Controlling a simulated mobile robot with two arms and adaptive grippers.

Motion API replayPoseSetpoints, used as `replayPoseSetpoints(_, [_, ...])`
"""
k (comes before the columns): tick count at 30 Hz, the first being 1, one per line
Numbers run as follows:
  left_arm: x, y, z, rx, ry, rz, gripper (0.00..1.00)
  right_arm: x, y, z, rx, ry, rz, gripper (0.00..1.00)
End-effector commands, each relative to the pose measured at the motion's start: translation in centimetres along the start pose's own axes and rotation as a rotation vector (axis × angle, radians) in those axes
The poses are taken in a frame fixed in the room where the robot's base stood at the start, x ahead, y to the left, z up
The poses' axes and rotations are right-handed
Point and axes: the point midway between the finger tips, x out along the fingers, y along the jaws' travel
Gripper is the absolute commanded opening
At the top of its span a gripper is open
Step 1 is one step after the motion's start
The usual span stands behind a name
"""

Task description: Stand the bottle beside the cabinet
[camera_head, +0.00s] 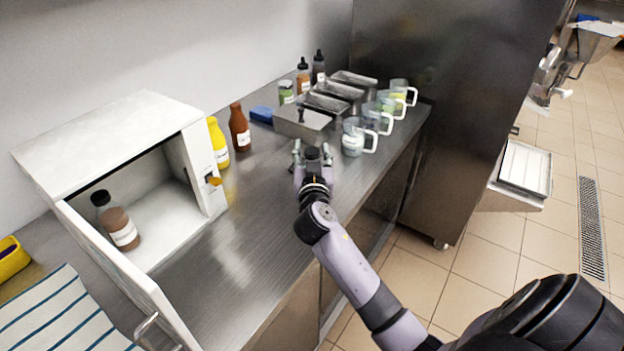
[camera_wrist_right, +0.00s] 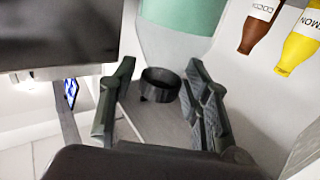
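The white cabinet (camera_head: 110,125) stands open on the counter at the left. A bottle (camera_head: 122,229) with a dark cap, brown contents and a white label stands inside it. A yellow bottle (camera_head: 217,145) and a red-brown bottle (camera_head: 240,128) stand just right of the cabinet; the right wrist view also shows the yellow one (camera_wrist_right: 301,45) and the brown one (camera_wrist_right: 262,25). My right gripper (camera_head: 311,150) is over the counter, away from these bottles. Its fingers are apart, with a black ring-shaped item (camera_wrist_right: 160,84) showing between them; contact is unclear. My left gripper is out of view.
Metal trays (camera_head: 303,125), clear jugs (camera_head: 354,140) and small bottles (camera_head: 303,78) crowd the counter's far end. A blue item (camera_head: 262,114) lies near the wall. A striped cloth (camera_head: 62,312) lies front left. The counter between cabinet and right gripper is clear.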

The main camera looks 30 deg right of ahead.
Motion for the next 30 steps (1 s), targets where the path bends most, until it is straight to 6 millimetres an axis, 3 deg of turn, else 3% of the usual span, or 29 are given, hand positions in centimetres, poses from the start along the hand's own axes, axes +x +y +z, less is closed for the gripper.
replayPoseSetpoints(18, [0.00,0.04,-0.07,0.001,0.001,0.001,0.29,-0.02,0.03,0.08,-0.002,-0.002,0.001,0.01])
replayPoseSetpoints(30, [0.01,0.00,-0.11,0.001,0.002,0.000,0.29,-0.02,0.10,0.21,-0.004,-0.004,0.003,0.00])
